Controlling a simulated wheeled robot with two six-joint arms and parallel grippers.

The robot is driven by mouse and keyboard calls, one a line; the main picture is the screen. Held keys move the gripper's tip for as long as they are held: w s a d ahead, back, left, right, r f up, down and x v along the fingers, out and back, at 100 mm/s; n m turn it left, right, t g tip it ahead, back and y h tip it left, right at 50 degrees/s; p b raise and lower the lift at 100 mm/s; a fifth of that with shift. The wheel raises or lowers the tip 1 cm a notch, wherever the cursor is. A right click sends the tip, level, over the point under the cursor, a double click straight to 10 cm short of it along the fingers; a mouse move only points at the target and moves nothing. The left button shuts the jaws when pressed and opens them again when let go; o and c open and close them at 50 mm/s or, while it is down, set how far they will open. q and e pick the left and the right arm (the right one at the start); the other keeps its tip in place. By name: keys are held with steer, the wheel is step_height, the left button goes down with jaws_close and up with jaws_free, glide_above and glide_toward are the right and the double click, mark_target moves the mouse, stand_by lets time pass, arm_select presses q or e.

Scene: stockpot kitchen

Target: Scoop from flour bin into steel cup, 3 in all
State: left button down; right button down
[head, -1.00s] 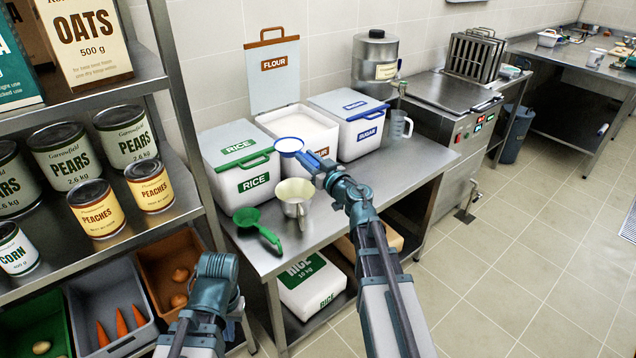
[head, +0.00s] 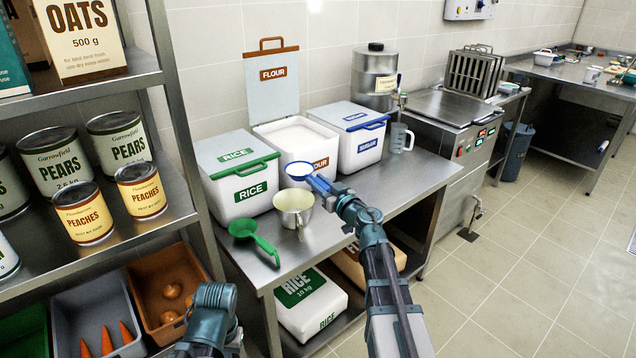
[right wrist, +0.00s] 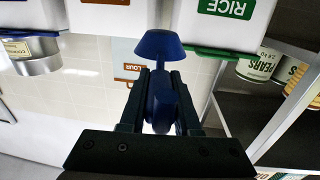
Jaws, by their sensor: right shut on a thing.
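The flour bin (head: 287,145) stands open on the steel table, its lid raised behind it and white flour (head: 297,134) inside. My right gripper (head: 325,187) is shut on the handle of the blue scoop (head: 299,171), whose bowl is in front of the flour bin and appears just above and behind the cup. The scoop's underside (right wrist: 158,45) shows in the right wrist view; its load is unclear. My left gripper is out of view.
A closed rice bin (head: 237,177) is left of the flour bin, a closed sugar bin (head: 351,133) right. A green scoop (head: 254,238) lies left of the cup. A clear jug (head: 399,137) stands at the right. Shelving with cans (head: 83,212) borders the left.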

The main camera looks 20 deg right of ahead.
steer(key=shift+a+f+n+b, duration=0.1)
steer(key=shift+f+n+b, duration=0.4)
steer(key=shift+f+b, duration=0.35)
steer(key=n, duration=0.1)
steer(key=n+p, duration=0.1)
steer(key=r+n, duration=0.1)
steer(key=n, duration=0.1)
steer(key=shift+s+a+r+p, duration=0.1)
steer(key=shift+s+a+p, duration=0.05)
steer(key=shift+a+p, duration=0.15)
steer(key=shift+s+a+f+n+b, duration=0.3)
steer(key=shift+a+n, duration=0.6)
steer(key=shift+n, duration=1.8)
steer(key=shift+s+a+f+n+b, duration=0.25)
steer(key=shift+a+n, duration=0.7)
steer(key=shift+n, duration=1.75)
steer(key=shift+s+a+f+n+b, duration=0.1)
steer(key=shift+a+f+n+b, duration=0.6)
steer(key=shift+n, duration=2)
steer(key=shift+a+r+p, duration=0.2)
steer(key=shift+r+p, duration=0.05)
steer(key=shift+p, duration=0.05)
steer(key=shift+d, duration=0.1)
